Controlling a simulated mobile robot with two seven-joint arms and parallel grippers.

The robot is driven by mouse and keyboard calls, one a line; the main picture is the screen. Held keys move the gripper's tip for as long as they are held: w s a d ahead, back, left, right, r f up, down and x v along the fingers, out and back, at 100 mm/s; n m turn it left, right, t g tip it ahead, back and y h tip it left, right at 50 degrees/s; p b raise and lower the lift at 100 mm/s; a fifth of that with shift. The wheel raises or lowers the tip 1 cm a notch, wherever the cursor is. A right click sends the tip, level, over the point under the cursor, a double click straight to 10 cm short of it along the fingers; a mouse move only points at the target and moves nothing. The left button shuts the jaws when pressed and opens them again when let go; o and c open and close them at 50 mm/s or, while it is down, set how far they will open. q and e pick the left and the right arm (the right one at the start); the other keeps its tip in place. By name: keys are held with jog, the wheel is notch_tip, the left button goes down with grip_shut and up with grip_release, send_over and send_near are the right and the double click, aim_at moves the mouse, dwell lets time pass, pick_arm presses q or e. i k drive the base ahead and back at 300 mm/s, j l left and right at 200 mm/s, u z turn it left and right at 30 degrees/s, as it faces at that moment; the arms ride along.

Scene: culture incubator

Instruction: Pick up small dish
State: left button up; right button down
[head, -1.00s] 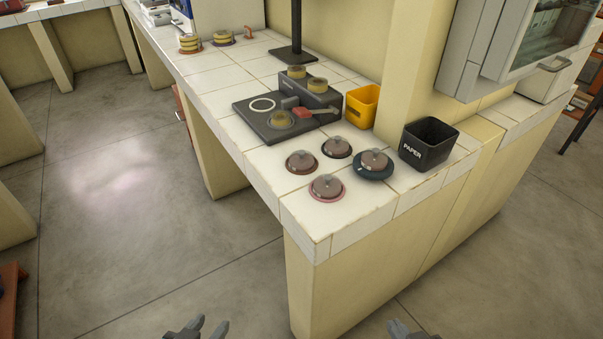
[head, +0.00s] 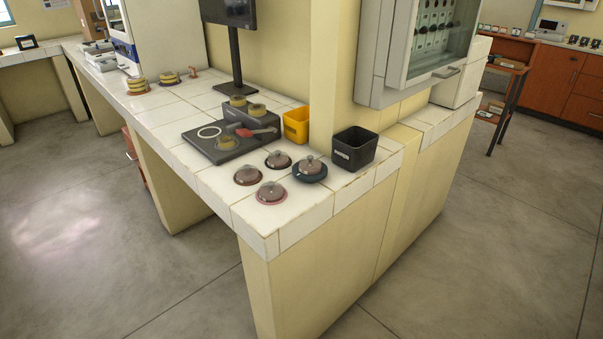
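Several small round lidded dishes stand near the front corner of the white tiled bench (head: 312,212). One dish (head: 271,192) is nearest the front edge on a pinkish base. A second dish (head: 248,175) is to its left on a reddish base. A third dish (head: 278,160) is behind them on a dark base. A fourth dish (head: 310,167) is at the right on a wider dark blue-grey base. Smaller yellowish dishes (head: 237,101) sit on a dark grey device (head: 200,146) farther back. Neither of my grippers shows in the head view now.
A yellow bin (head: 296,125) and a black bin (head: 353,149) stand behind the dishes, beside a cream pillar (head: 337,60). A glass-fronted cabinet (head: 430,50) hangs at the right. Stacked yellow dishes (head: 137,84) are at the bench's far left. The floor in front is open.

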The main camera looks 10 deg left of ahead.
aim_at(251, 180)
jog(key=z, duration=1.5)
jog(key=k+j, duration=0.1)
jog(key=j, duration=0.25)
jog(key=k+j, duration=0.1)
jog(key=j, duration=0.25)
jog(key=k+j+z, duration=0.1)
jog(key=j, duration=0.25)
jog(key=k+j, duration=0.15)
jog(key=j, duration=0.2)
jog(key=k+j, duration=0.15)
jog(key=j, duration=0.2)
jog(key=i+z, duration=0.05)
